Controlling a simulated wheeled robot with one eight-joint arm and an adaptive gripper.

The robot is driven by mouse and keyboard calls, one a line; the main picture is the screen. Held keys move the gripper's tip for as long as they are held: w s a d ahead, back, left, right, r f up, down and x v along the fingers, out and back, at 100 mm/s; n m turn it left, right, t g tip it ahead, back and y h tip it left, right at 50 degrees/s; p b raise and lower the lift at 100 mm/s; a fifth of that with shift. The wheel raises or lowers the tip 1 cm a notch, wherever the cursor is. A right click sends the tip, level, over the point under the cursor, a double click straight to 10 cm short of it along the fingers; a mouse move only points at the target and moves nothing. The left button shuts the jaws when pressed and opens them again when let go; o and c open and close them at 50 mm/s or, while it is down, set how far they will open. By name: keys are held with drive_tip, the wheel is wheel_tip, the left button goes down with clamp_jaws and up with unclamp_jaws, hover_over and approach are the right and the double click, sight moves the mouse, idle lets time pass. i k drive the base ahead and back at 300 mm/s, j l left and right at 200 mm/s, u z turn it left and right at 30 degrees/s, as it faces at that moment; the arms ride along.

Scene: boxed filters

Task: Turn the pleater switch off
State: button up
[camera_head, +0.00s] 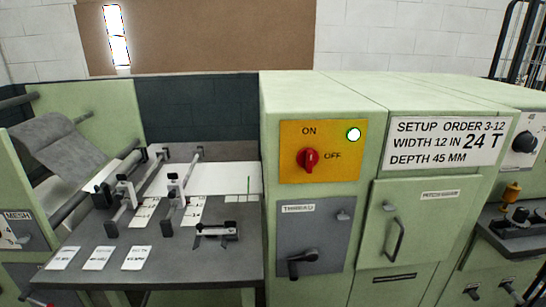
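The pleater switch is a red rotary knob (310,159) on a yellow plate (291,168) on the front of the pale green machine (387,100). "ON" is printed above the knob and "OFF" to its right. The knob's grip looks roughly upright, towards "ON". A round lamp (353,134) at the plate's upper right shows bright white with a green rim. My gripper is not in view, and nothing covers the switch.
Below the plate is a grey "THREAD" panel (312,236) with a dark lever handle (303,263). A door with a handle (395,240) is to the right. A grey worktable (200,268) with slides and cards stands left. The space before the switch looks clear.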

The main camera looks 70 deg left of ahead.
sight(307, 158)
drive_tip(key=u, duration=2.5)
